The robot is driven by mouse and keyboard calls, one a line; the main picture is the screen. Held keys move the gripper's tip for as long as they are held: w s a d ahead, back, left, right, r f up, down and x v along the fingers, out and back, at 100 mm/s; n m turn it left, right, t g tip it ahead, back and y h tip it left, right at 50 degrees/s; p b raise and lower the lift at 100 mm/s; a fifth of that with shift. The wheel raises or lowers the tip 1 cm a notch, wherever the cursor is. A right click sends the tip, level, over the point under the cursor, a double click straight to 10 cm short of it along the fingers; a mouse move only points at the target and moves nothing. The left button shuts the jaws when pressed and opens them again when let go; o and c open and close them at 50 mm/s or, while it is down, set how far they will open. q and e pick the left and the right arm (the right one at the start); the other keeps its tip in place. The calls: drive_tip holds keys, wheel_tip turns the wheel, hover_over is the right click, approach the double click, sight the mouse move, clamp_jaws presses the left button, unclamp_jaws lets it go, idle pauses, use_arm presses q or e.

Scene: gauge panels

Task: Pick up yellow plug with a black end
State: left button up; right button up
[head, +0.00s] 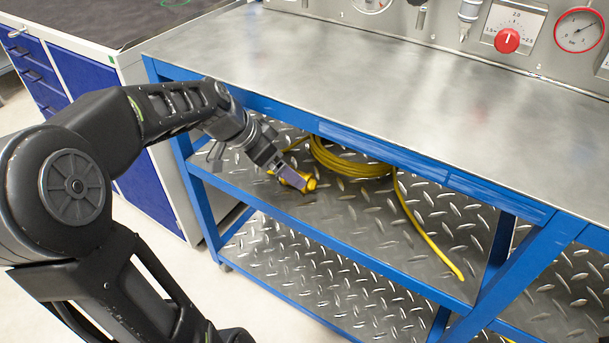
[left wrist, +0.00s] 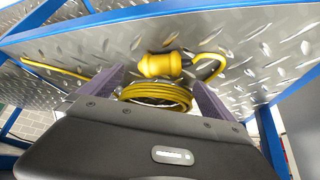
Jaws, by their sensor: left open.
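The yellow plug (head: 310,184) lies on the diamond-plate middle shelf (head: 345,215) of the blue workbench, near the coiled yellow cable (head: 345,163). In the left wrist view the plug (left wrist: 160,65) lies sideways ahead of the fingers, and a cable curves from its right end. I cannot make out a black end. My left gripper (head: 290,178) reaches in under the bench top, and its fingers partly hide the plug in the head view. The left wrist view shows the gripper (left wrist: 157,77) open, with nothing held between its fingers. My right gripper is not in view.
The steel bench top (head: 330,75) overhangs the shelf, with its blue front rail (head: 385,150) close above my left gripper. A blue-drawer cabinet (head: 75,75) stands at the left. A gauge panel (head: 450,25) stands at the back. The lower shelf (head: 330,290) looks clear.

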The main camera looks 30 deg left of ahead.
use_arm(q)
drive_tip(key=shift+x, duration=1.3)
drive_tip(key=shift+b+x, duration=0.7)
drive_tip(key=shift+x, duration=1.9)
drive_tip(key=shift+c, duration=0.6)
drive_tip(key=c, duration=1.2)
